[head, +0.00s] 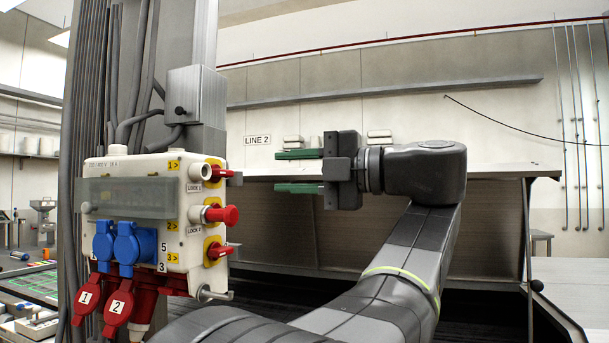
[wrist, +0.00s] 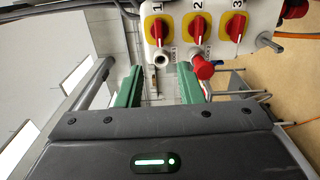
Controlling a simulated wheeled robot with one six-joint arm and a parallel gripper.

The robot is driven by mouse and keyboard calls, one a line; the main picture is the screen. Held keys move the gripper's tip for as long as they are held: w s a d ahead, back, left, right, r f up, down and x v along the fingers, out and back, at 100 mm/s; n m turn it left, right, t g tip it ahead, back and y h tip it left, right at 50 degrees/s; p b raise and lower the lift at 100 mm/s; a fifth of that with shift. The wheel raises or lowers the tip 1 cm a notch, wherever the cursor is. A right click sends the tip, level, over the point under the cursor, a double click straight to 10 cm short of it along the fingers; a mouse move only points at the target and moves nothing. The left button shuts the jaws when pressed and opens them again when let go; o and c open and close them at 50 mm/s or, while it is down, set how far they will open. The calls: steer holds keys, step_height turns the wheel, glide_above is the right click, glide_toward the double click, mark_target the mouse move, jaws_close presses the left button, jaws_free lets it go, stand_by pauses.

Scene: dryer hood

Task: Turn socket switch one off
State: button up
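The socket box (head: 130,170) is white and grey, mounted on a column at left in the head view. Switch one (head: 215,171) is a red rotary knob on a yellow plate, top of three on the box's right side; it also shows in the wrist view (wrist: 158,29), its white mark running roughly up-down in the picture. The white lock cylinder 1 (wrist: 161,57) is beside it. My gripper (head: 277,171) is open and empty, right of switch one at about its height, apart from it. In the wrist view, the green fingers (wrist: 160,72) point towards switch one.
Switch two (wrist: 198,25) and switch three (wrist: 236,27) sit beside switch one. A red piece (head: 226,215) protrudes at lock 2. A grey hood (head: 420,235) stands behind my arm.

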mark_target(224, 173)
steer(key=shift+v, duration=0.95)
steer(key=p+x, duration=0.1)
steer(key=x, duration=1.2)
steer(key=shift+w+a, duration=0.1)
steer(key=shift+a, duration=0.3)
